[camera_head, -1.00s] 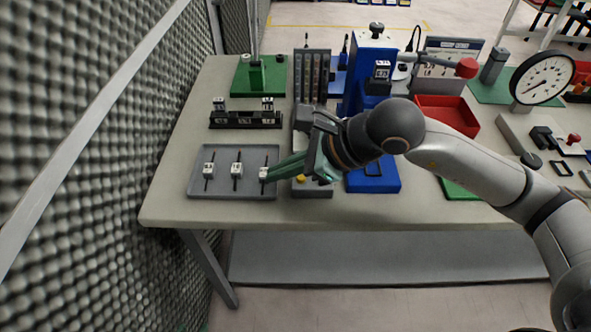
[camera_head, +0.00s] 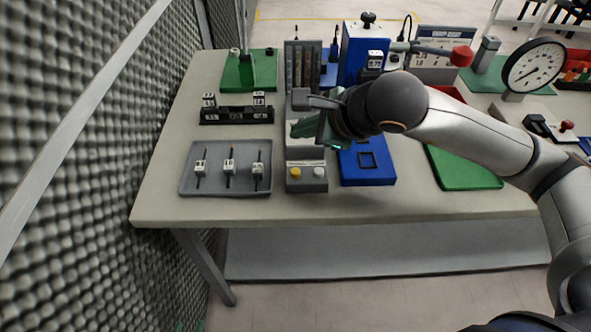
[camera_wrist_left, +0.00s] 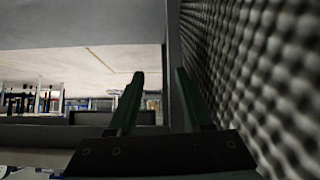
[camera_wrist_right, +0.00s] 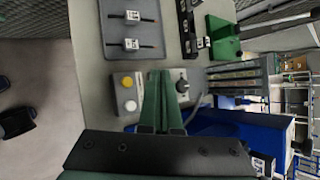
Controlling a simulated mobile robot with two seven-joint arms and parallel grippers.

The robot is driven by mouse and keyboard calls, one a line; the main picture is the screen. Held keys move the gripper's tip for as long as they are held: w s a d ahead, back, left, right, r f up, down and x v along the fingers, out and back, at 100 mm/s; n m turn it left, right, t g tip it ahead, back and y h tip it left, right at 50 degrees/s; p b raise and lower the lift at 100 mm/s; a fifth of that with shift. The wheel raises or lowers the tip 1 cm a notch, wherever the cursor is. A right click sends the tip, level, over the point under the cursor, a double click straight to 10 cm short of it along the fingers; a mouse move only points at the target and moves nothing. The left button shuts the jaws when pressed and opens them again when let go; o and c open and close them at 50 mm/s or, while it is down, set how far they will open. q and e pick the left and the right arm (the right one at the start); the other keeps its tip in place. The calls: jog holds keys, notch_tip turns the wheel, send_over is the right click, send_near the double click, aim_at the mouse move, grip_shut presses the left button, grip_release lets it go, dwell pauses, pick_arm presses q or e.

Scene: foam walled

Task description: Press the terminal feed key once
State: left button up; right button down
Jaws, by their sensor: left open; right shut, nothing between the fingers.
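A grey box (camera_head: 306,180) stands near the table's front edge. It has a yellow button (camera_head: 295,173) and a white button (camera_head: 318,172) on top; no label reading feed key is legible. Both buttons show in the right wrist view, yellow (camera_wrist_right: 127,82) and white (camera_wrist_right: 130,106). My right gripper (camera_head: 297,129) is shut and empty, behind the two buttons in the head view and apart from them. In the right wrist view its green fingers (camera_wrist_right: 160,75) lie beside the box. My left gripper (camera_wrist_left: 158,76) is open and empty beside a foam wall; the head view does not show it.
A grey tray (camera_head: 188,177) with several labelled terminal pieces lies left of the box. A black rail (camera_head: 237,116) is behind it. A blue fixture (camera_head: 367,174) stands close on the right, then a green mat (camera_head: 466,172). The foam wall (camera_head: 80,150) borders the table's left.

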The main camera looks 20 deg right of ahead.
jog(key=b, duration=0.3)
send_over(296, 173)
jog(key=f, duration=0.4)
jog(key=d+f, duration=0.1)
jog(key=f, duration=0.1)
jog(key=shift+s+f, duration=0.2)
jog(key=shift+s, duration=0.1)
jog(key=shift+a+f+b, duration=0.1)
jog(key=shift+f+b, duration=0.65)
jog(key=shift+b, duration=0.25)
pick_arm(q)
jog(key=f, duration=0.1)
jog(key=w+d+f, duration=0.1)
jog(key=d, duration=0.1)
jog(key=shift+w+d+f+h, duration=0.2)
jog(key=shift+w+f+h, duration=0.1)
jog(key=shift+f, duration=0.1)
jog(key=shift+s+a+f, duration=0.2)
jog(key=shift+f, duration=0.05)
jog(key=shift+d+f, duration=0.1)
jog(key=shift+f, duration=0.05)
jog(key=shift+f+b, duration=0.7)
jog(key=shift+b, duration=0.1)
pick_arm(e)
jog(key=shift+f, duration=0.45)
